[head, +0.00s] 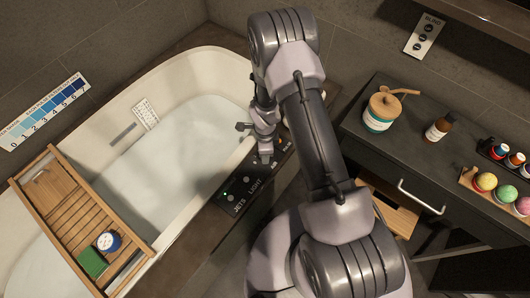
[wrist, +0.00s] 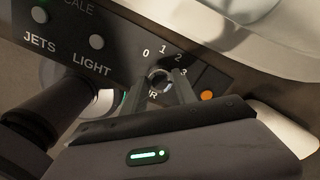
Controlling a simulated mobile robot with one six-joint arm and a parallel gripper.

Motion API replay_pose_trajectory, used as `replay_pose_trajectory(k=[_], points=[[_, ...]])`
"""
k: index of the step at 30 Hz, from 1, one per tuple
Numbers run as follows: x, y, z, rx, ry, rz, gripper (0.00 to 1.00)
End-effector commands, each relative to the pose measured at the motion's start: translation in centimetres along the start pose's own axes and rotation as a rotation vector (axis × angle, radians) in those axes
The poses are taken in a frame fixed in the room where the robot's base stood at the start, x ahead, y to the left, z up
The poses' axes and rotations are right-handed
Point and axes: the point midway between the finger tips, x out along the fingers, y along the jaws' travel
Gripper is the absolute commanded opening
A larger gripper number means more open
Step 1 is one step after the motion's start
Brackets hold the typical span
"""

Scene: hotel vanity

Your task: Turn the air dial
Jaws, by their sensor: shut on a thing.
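The air dial (wrist: 160,76) is a small round knob on the dark control panel (wrist: 115,58), with the numbers 0 to 3 printed in an arc around it. Its label is partly covered. My gripper (wrist: 161,86) is shut on the dial, with one finger on each side of it. Which number the dial points at is not clear. In the head view my gripper (head: 265,157) is down at the panel on the tub's rim, and the dial is hidden there.
The JETS button (wrist: 39,14) and LIGHT button (wrist: 96,41) are left of the dial, and an orange light (wrist: 207,94) is to its right. The bathtub (head: 120,115) holds a wooden tray (head: 60,200). A dark vanity (head: 400,145) with jars and bottles stands at right.

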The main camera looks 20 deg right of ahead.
Motion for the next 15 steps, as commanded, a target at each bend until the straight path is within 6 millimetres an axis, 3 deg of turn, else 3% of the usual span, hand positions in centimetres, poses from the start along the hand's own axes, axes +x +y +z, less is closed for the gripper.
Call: replay_pose_trajectory(k=[1,4,15], points=[[-0.07,-0.10,0.01,0.001,-0.001,-0.002,0.36],[-0.05,-0.08,0.01,0.001,0.000,-0.002,0.55],[-0.65,-0.05,0.01,0.000,0.000,-0.001,0.56]])
